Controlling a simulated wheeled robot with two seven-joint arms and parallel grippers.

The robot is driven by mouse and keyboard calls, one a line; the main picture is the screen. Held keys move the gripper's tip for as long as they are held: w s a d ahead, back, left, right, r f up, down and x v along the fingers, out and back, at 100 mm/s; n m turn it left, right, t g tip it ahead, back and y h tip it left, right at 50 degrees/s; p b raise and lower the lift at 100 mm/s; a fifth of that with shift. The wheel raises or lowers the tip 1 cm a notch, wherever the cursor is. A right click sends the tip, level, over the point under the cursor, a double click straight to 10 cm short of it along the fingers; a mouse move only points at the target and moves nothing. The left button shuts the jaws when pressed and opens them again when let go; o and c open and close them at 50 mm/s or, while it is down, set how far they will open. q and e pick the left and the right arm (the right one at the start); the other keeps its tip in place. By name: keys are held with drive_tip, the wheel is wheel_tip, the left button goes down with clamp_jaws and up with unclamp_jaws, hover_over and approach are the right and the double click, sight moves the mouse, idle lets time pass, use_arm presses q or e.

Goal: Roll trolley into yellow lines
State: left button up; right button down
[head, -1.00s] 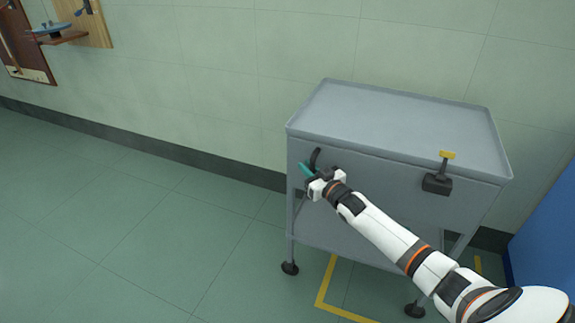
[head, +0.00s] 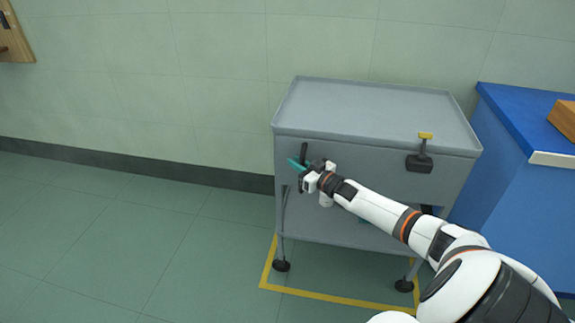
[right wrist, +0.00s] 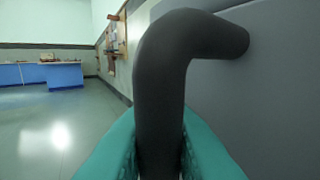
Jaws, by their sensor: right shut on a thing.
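The grey trolley (head: 370,105) stands against the wall in the head view. Its two visible front casters stand inside the yellow lines (head: 330,298) on the floor, close to the front line; the rear casters are hidden. My right gripper (head: 299,168) is at the trolley's left front. Its teal fingers are shut on the black handle (right wrist: 160,90), which fills the middle of the right wrist view. A brake lever with a yellow tip (head: 425,136) stands up on the trolley's front right. My left gripper is not in view.
A blue bench (head: 520,190) with a wooden block (head: 563,118) stands close to the trolley's right side. The pale wall (head: 150,90) is behind. The floor (head: 130,240) to the left is clear.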

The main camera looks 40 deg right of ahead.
drive_tip(key=shift+s+d+f, duration=0.1)
drive_tip(key=shift+s+d, duration=0.4)
drive_tip(key=shift+s, duration=0.1)
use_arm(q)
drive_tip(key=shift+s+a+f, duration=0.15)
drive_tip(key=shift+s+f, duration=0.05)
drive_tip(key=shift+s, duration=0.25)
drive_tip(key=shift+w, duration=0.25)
use_arm(e)
drive_tip(key=c, duration=1.8)
unclamp_jaws()
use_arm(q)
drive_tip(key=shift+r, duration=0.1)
use_arm(e)
drive_tip(key=shift+o, duration=0.8)
drive_tip(key=shift+s+d, duration=0.2)
drive_tip(key=shift+a, duration=0.1)
